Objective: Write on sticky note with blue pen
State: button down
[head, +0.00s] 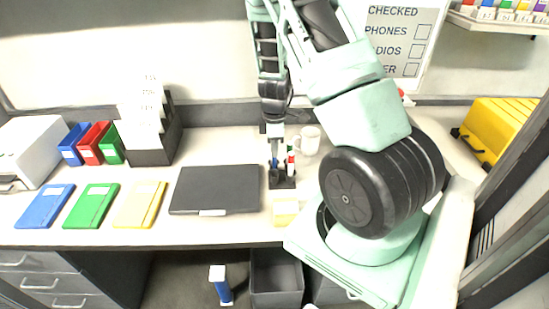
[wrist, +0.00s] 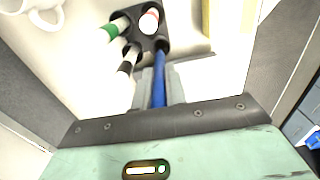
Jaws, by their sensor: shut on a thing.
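The blue pen (wrist: 159,78) stands in a dark pen holder (wrist: 146,42), in one of its holes. My gripper (wrist: 158,88) is shut on the blue pen, with its fingers on both sides of the shaft. In the head view my gripper (head: 274,163) points down over the holder (head: 282,181) on the desk. The pale yellow sticky note pad (head: 285,213) lies on the desk just in front of the holder. The pen's tip is hidden inside the holder.
Green, black and red markers share the holder. A white mug (head: 308,140) stands close behind it. A closed dark laptop (head: 215,189) lies to the left, with yellow, green and blue folders beyond. A yellow case (head: 498,130) sits at the right.

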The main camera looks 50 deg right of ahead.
jog(key=r, duration=0.1)
jog(key=r+p, duration=0.1)
jog(key=r, duration=0.1)
jog(key=shift+s+a+r, duration=0.2)
jog(key=shift+s+r, duration=0.05)
jog(key=shift+s, duration=0.1)
jog(key=s+a+g+y+p, duration=0.25)
jog(key=s+a+p, duration=0.3)
jog(key=p, duration=0.45)
notch_tip(320, 180, down, 6)
jog(key=b, duration=0.4)
jog(key=shift+a, duration=0.25)
jog(key=shift+f+b, duration=0.6)
jog(key=shift+f, duration=0.05)
dwell(1.0)
jog(key=shift+s+b, duration=0.3)
jog(key=shift+s, duration=0.45)
dwell(0.7)
jog(key=shift+s+d, duration=0.1)
jog(key=shift+d, duration=0.6)
dwell(0.4)
jog(key=shift+s+b, duration=0.3)
jog(key=shift+s, duration=0.3)
dwell(0.6)
